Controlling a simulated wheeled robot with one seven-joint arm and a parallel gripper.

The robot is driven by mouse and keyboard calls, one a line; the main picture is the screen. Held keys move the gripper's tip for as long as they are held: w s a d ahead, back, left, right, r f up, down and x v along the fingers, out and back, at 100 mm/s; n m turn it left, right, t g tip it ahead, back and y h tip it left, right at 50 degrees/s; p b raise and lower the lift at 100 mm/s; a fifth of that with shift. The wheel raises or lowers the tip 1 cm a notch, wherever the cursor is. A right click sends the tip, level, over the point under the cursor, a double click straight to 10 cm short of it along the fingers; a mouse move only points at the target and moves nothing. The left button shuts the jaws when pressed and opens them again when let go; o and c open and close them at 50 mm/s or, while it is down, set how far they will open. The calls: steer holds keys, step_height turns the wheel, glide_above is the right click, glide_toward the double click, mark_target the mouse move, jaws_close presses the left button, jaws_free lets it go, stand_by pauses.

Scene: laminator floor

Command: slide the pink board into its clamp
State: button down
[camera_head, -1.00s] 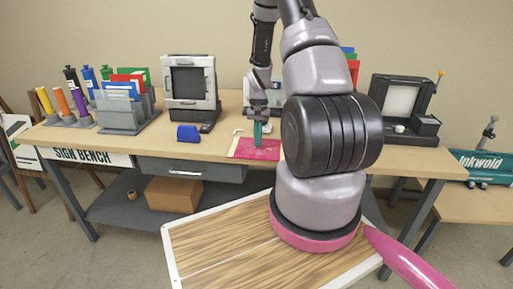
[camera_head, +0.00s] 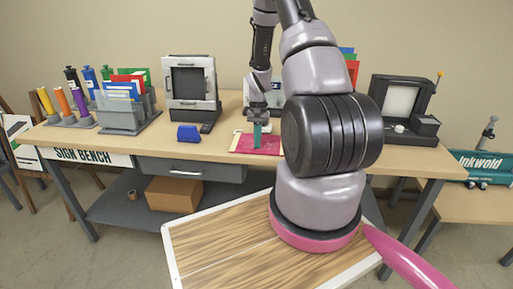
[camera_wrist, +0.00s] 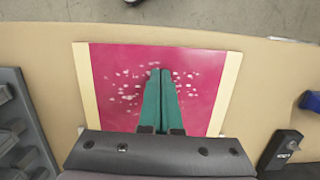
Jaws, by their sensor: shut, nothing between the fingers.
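The pink board (camera_head: 266,147) lies flat on the bench near its front edge. In the head view a cream strip (camera_head: 237,141) shows along the board's left side. My gripper (camera_head: 257,144) points down over the board, its teal fingers (camera_wrist: 160,72) shut together and empty. Whether the tips touch the board I cannot tell. The board's back part is hidden behind my gripper.
A blue block (camera_head: 188,133) sits left of the board. Behind it stands a grey framed machine (camera_head: 190,88). Racks and coloured tubes (camera_head: 122,118) fill the bench's left end. A black press (camera_head: 403,105) stands at the right. My arm hides part of the bench.

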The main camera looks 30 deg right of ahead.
steer(key=shift+w+d+f, duration=0.25)
steer(key=shift+w+d, duration=0.4)
steer(key=shift+d, duration=0.1)
